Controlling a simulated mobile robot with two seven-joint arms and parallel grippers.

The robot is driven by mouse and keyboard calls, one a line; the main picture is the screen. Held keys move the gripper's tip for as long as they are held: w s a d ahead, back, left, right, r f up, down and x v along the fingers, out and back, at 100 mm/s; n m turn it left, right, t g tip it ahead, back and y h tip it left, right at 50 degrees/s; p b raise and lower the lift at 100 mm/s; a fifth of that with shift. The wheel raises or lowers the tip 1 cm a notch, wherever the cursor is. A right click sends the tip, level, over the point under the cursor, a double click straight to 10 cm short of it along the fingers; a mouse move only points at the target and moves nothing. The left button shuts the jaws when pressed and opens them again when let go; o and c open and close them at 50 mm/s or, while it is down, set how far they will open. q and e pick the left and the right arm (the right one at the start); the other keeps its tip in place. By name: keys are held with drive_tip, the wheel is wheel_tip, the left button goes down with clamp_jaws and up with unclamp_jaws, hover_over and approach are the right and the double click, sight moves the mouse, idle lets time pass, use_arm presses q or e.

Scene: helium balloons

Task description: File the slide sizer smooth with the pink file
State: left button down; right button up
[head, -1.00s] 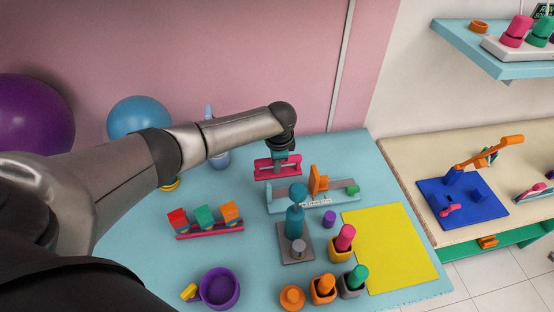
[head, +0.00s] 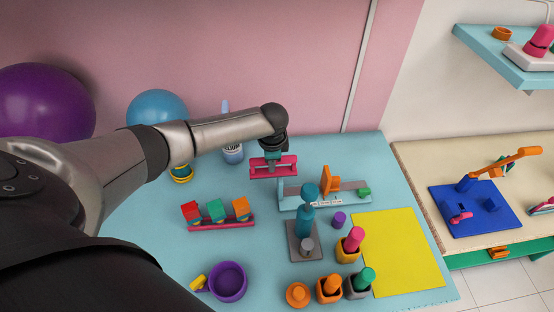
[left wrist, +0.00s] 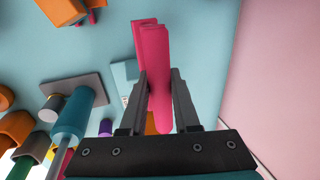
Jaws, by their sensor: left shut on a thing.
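The pink file (head: 273,167), a bar with a raised handle, is in my left gripper (head: 273,150). The gripper is shut on its handle, and the file appears held just above the blue table. In the left wrist view the pink file (left wrist: 153,60) sticks out from between the fingers (left wrist: 158,85). The slide sizer, which I take to be the long light-blue tray (head: 295,205) with an orange upright (head: 330,181) and a green block (head: 364,192), lies right of the file, apart from it in the head view. The file partly hides it in the wrist view. My right gripper is not in view.
A teal post on a grey plate (head: 293,246) stands in front of the sizer. A pink rack with three blocks (head: 222,224) lies left. A purple bowl (head: 228,281) and several cups with pegs stand in front. The yellow mat (head: 410,265) at right is bare.

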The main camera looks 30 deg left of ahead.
sight(291, 157)
use_arm(q)
drive_tip(key=shift+s+a, duration=0.55)
drive_tip(key=shift+a, duration=0.15)
drive_tip(key=shift+d, duration=0.1)
drive_tip(key=shift+w+d+f+b, duration=0.1)
drive_tip(key=shift+w+d+b, duration=0.1)
drive_tip(key=shift+w+d, duration=0.4)
drive_tip(key=shift+w+d+f+b, duration=0.15)
drive_tip(key=shift+w+d, duration=0.25)
drive_tip(key=shift+d, duration=0.4)
drive_tip(key=shift+d, duration=0.1)
drive_tip(key=shift+w+d, duration=0.1)
drive_tip(key=shift+w+d+r+b, duration=0.15)
drive_tip(key=shift+w+d+b, duration=0.2)
drive_tip(key=shift+w+d, duration=0.8)
drive_tip(key=shift+s, duration=0.15)
drive_tip(key=shift+r, duration=0.2)
